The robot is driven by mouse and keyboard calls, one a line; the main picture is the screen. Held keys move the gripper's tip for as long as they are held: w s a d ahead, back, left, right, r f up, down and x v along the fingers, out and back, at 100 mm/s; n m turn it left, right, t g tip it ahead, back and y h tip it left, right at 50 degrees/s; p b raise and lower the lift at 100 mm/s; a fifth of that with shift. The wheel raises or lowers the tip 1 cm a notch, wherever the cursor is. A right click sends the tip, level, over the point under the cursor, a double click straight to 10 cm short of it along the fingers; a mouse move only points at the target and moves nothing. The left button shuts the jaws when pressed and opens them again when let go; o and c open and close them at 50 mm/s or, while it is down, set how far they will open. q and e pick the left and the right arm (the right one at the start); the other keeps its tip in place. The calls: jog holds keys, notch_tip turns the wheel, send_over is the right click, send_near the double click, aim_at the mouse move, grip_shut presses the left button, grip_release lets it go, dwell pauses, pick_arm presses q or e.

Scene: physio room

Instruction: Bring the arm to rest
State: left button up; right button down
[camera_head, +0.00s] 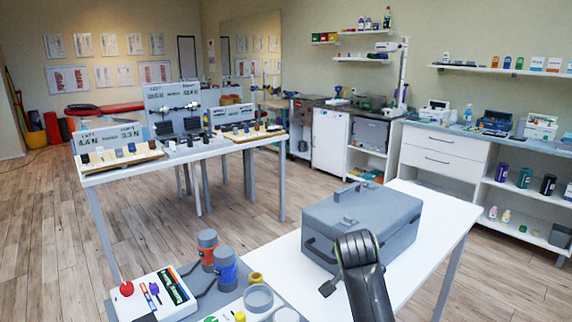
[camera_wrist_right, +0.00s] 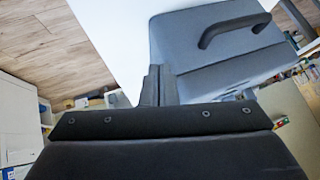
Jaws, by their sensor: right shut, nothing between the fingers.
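My right arm (camera_head: 363,275) comes up from the bottom of the head view, in front of a grey toolbox. My right gripper (camera_head: 328,288) shows as a small dark shape low in front of the toolbox. In the right wrist view its fingers (camera_wrist_right: 157,84) are together with nothing between them. The toolbox (camera_head: 365,222) stands closed on the white table, and it also shows in the wrist view (camera_wrist_right: 215,65), with its dark handle (camera_wrist_right: 235,27). I cannot tell whether the gripper touches the toolbox. My left gripper is not in view.
The white table (camera_head: 437,200) is bare right of the toolbox. A red jar (camera_head: 208,250), a blue jar (camera_head: 225,270) and a white device (camera_head: 155,297) with a red button stand at the left. A second table (camera_head: 183,158) with display boards stands farther back. Shelves line the right wall.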

jog(key=s+d+f+n+g, duration=0.1)
jog(key=s+d+f, duration=0.2)
jog(key=s+f, duration=0.35)
jog(key=s+d+f+n, duration=0.2)
jog(key=s+d+f, duration=0.25)
jog(key=s, duration=0.25)
jog(key=s+d+f+n+g, duration=0.1)
jog(key=s+d+f, duration=0.1)
jog(key=s+f, duration=0.4)
jog(key=s+d+f+n+g+y, duration=0.1)
jog(key=s+d+n, duration=0.15)
jog(key=s, duration=0.95)
jog(key=s+d+f+n+g, duration=0.1)
jog(key=s+n, duration=0.2)
jog(key=s, duration=0.9)
notch_tip(320, 180, down, 23)
jog(key=d+g+p, duration=0.1)
jog(key=d+p, duration=0.1)
jog(key=p, duration=0.1)
jog(key=s+a+f+g+y+p, duration=0.1)
jog(key=s+f+p, duration=0.1)
jog(key=s+f, duration=1.1)
jog(key=shift+s+a, duration=0.3)
jog(key=shift+s, duration=0.6)
